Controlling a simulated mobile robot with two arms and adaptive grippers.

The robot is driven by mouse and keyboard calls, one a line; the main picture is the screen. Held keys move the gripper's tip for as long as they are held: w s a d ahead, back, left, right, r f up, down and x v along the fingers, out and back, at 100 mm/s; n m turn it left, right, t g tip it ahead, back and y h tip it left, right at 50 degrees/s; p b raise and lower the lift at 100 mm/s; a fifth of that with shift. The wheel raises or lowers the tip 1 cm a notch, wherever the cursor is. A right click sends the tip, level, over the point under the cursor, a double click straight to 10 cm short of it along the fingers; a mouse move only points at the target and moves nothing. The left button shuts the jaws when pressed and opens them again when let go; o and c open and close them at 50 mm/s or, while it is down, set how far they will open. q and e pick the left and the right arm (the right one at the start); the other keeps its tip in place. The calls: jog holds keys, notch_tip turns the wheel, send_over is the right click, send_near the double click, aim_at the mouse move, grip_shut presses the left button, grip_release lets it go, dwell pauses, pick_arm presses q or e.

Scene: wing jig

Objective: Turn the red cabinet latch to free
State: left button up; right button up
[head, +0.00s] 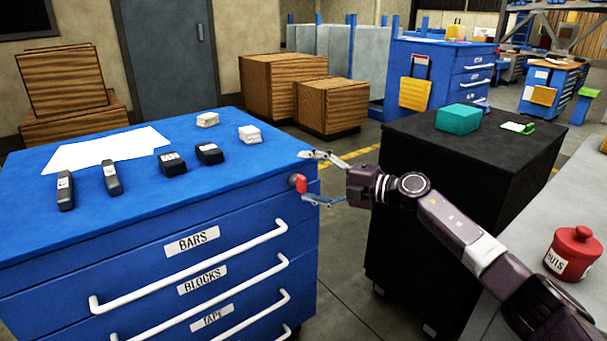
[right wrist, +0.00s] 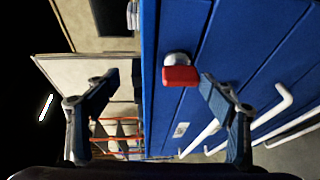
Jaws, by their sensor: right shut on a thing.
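The red cabinet latch (head: 298,183) is at the top right corner of the blue cabinet's drawer front (head: 150,235). In the right wrist view the latch (right wrist: 180,76) shows as a red block on a round grey base. My right gripper (head: 312,177) is at this corner, shut on the latch, with its fingers spread well apart. In the right wrist view (right wrist: 160,82) the latch lies between the fingertips, close to the right-hand finger; a gap shows toward the other. My left gripper is not in view.
Drawers labelled BARS, BLOCKS and TAPE have white handles (head: 190,268) below the latch. A black cabinet (head: 400,245) stands to the right across a floor gap. A red jar (head: 572,255) is at far right.

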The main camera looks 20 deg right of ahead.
jog(key=r, duration=0.2)
jog(key=d+r, duration=0.1)
jog(key=shift+s+r, duration=0.1)
jog(key=shift+s, duration=0.3)
jog(key=shift+c, duration=0.6)
jog(key=shift+s+d+r+t, duration=0.15)
jog(key=shift+s+d+r, duration=0.15)
jog(key=shift+s, duration=0.3)
jog(key=shift+s+d+r+t, duration=0.15)
jog(key=shift+s+d, duration=0.1)
jog(key=shift+s, duration=0.35)
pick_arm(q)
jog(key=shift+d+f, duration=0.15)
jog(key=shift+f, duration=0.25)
pick_arm(e)
jog(key=s+d, duration=0.1)
jog(key=s+d+f, duration=0.1)
jog(key=s, duration=0.1)
jog(key=shift+d, duration=0.4)
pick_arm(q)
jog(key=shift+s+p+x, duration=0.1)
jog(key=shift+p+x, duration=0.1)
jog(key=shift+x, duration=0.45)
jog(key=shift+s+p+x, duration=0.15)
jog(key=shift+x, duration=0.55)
pick_arm(e)
jog(key=shift+f, duration=0.1)
